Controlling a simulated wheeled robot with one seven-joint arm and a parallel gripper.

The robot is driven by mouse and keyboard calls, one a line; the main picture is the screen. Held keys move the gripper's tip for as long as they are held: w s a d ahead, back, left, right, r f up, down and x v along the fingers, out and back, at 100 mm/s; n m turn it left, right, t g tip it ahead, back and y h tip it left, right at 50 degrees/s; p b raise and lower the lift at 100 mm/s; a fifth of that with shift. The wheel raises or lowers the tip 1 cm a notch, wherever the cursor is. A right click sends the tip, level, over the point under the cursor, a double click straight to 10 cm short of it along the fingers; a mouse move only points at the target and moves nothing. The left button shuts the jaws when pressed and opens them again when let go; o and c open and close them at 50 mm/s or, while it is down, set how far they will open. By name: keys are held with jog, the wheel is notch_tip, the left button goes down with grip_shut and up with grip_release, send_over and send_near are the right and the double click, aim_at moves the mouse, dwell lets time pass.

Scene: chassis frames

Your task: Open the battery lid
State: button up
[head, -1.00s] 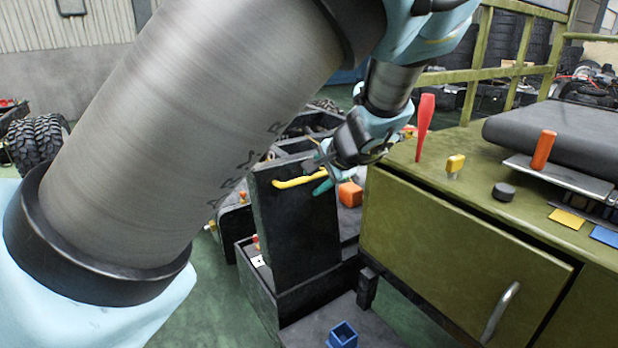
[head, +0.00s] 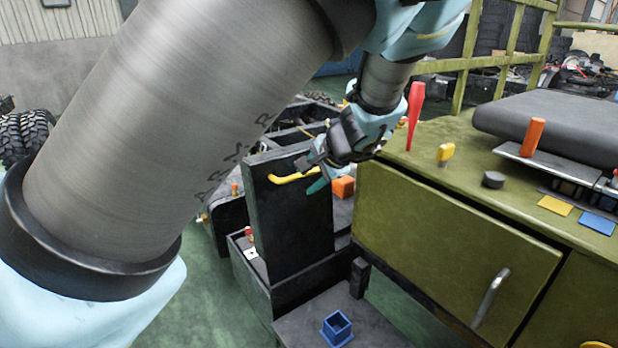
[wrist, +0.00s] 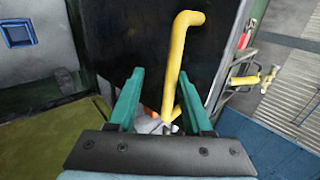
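The black battery lid (head: 287,225) stands upright as a dark panel over a low black box (head: 262,287). A bent yellow handle (head: 290,177) sticks out near its top edge. In the wrist view the yellow handle (wrist: 176,62) rises between my two teal fingers, nearer the right one. My gripper (head: 317,178) is at the handle's right end in the head view. Its fingers (wrist: 160,75) are apart, with a visible gap to the left of the handle. The handle's lower end is partly hidden near the gripper's base.
An olive cabinet (head: 450,250) stands close on the right, carrying a red upright piece (head: 414,115), a yellow piece (head: 445,153) and a black knob (head: 493,179). An orange block (head: 343,187) sits behind the lid. A blue square socket (head: 337,329) is on the low front platform.

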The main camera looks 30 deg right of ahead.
jog(key=shift+r, duration=0.15)
jog(key=b+v, duration=0.1)
jog(key=v, duration=0.9)
jog(key=shift+s+r+b, duration=0.3)
